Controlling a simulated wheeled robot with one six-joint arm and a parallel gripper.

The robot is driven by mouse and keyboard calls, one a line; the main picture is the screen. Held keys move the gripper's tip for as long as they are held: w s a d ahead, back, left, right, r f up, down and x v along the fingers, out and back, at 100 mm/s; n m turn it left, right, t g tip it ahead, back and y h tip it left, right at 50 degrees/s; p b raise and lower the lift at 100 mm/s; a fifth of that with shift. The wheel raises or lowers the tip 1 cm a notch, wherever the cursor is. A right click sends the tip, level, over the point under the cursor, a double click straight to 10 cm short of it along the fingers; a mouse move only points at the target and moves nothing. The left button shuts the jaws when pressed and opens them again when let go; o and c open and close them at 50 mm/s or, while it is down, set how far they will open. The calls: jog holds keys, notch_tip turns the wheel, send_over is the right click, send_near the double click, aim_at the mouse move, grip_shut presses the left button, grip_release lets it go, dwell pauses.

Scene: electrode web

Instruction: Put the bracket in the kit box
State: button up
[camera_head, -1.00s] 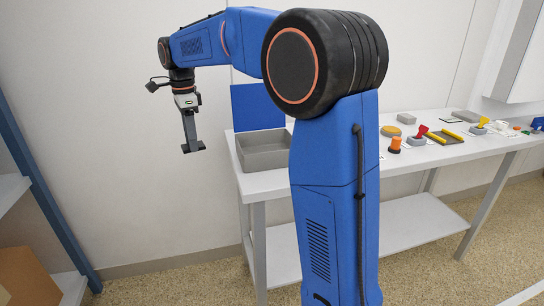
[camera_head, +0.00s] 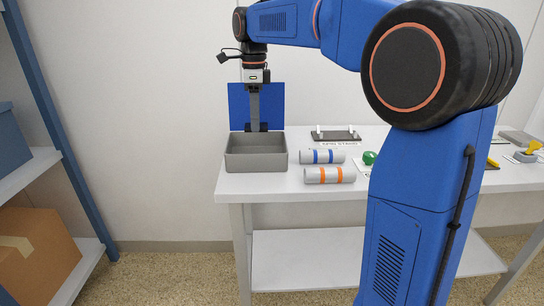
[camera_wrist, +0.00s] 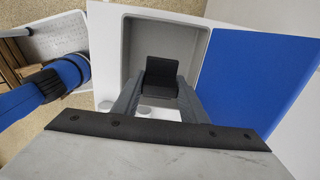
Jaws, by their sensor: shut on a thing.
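My gripper (camera_head: 255,120) points down and is shut on a small dark bracket (camera_head: 256,127). The wrist view shows the dark, L-shaped bracket (camera_wrist: 162,76) between the two grey fingers of my gripper (camera_wrist: 158,98). The grey open kit box (camera_head: 256,163) stands at the left end of the white table, its blue lid (camera_head: 238,105) raised at the back. In the head view the bracket appears just above the box's back part. In the wrist view it shows against the opening of the box (camera_wrist: 130,45), with the blue lid (camera_wrist: 255,75) to the right.
A dark spin stand (camera_head: 335,135) and a green knob (camera_head: 369,158) are farther along. A shelf with a cardboard box (camera_head: 35,255) stands at the left.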

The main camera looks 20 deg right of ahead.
notch_tip(320, 180, down, 5)
jog(key=shift+d+f, duration=0.15)
jog(key=shift+f, duration=2.25)
jog(key=shift+f, duration=0.1)
jog(key=o, duration=1.2)
